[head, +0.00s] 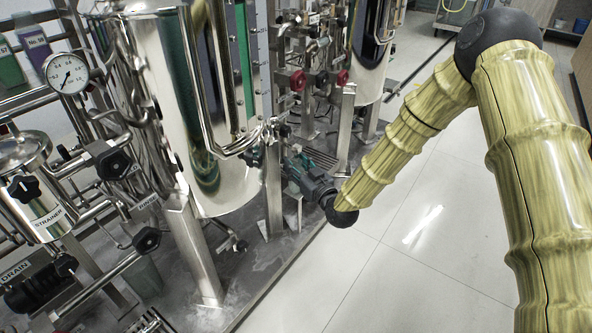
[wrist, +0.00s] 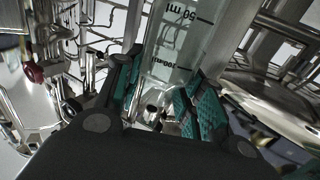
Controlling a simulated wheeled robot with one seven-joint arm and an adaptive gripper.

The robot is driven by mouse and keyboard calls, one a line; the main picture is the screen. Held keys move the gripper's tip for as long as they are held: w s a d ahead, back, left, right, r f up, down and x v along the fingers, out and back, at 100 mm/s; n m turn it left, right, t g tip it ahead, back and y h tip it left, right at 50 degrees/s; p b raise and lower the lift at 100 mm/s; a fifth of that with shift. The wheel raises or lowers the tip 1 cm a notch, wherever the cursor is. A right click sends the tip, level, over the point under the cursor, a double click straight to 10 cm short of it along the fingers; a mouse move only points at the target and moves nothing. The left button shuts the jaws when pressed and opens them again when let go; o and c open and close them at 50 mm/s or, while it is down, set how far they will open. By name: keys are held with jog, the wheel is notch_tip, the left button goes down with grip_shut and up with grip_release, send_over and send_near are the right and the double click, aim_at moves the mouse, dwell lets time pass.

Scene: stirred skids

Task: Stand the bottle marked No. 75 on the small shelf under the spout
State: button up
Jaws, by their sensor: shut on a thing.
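My gripper (head: 276,157) is at the steel frame beside the large polished tank in the head view. In the wrist view its teal pads (wrist: 160,90) are shut on a clear graduated bottle (wrist: 180,45) with black marks, one reading 50 ml. No number 75 shows on the side I see. In the head view I cannot make out the bottle clearly at the gripper. I cannot identify the small shelf or its spout with certainty in either view.
The polished tank (head: 190,100) stands left of my gripper, with pipes and a gauge (head: 67,73) beyond. Red valve knobs (head: 298,80) are behind the gripper. Open pale floor (head: 400,270) lies right of the skid.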

jog(key=shift+f, duration=0.25)
jog(key=o, duration=1.1)
jog(key=shift+r, duration=0.2)
jog(key=p+v, duration=0.4)
jog(key=v, duration=0.8)
jog(key=shift+f, duration=0.1)
